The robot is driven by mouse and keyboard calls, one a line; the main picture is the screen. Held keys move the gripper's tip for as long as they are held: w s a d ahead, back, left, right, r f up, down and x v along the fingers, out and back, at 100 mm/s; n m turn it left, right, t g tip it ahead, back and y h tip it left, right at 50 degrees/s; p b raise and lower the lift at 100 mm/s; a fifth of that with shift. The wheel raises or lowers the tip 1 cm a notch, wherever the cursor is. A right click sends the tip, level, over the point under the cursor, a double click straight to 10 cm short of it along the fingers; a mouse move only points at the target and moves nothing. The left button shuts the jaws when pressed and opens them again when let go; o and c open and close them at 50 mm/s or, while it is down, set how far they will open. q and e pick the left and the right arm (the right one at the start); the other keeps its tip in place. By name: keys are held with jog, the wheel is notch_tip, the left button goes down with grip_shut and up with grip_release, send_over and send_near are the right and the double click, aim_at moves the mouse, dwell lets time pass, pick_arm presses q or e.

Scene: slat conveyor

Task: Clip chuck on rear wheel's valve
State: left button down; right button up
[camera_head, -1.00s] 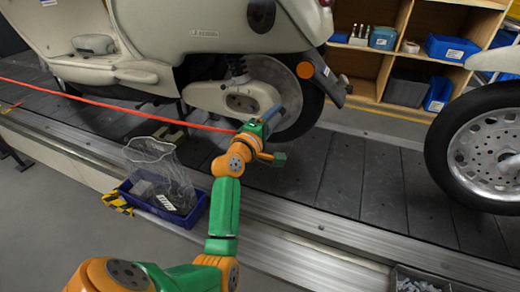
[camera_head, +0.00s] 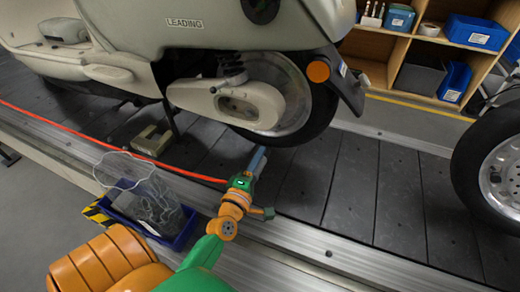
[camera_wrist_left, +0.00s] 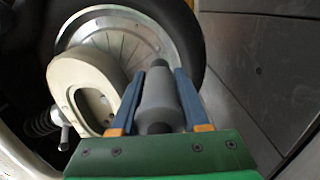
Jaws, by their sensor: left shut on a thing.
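My left gripper (camera_head: 257,161) is shut on the chuck, a grey-blue cylinder (camera_head: 258,158) at the end of a red-orange hose (camera_head: 110,142). In the left wrist view the chuck (camera_wrist_left: 160,98) lies lengthwise between the two blue fingers of the gripper (camera_wrist_left: 158,95), its dark tip toward the wheel. The scooter's rear wheel (camera_head: 299,100) has a black tyre and a silver disc, partly covered by a cream housing (camera_head: 225,103). In the head view the chuck shows just below the tyre, apart from the disc. I cannot make out the valve. My right gripper is not in view.
A blue bin (camera_head: 184,233) with a wire-like bundle stands at the conveyor's near edge. A second vehicle's wheel (camera_head: 500,165) is at the right. Wooden shelves (camera_head: 380,50) with bins stand behind. Dark slats (camera_head: 350,190) between the wheels are clear.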

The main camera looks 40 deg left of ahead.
pick_arm(q)
jog(key=b+x, duration=0.1)
jog(key=x, duration=0.5)
jog(key=shift+w+r, duration=0.1)
jog(key=shift+w, duration=0.35)
jog(key=shift+w+b, duration=0.3)
jog(key=shift+w, duration=0.1)
jog(key=shift+r, duration=0.1)
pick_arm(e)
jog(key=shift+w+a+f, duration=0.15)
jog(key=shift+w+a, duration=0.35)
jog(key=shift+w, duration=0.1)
pick_arm(q)
jog(key=shift+a, duration=0.15)
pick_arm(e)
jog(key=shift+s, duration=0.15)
pick_arm(q)
jog(key=shift+w+a, duration=0.15)
jog(key=shift+w, duration=0.45)
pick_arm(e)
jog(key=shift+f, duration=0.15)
pick_arm(q)
jog(key=shift+c, duration=1.6)
grip_release()
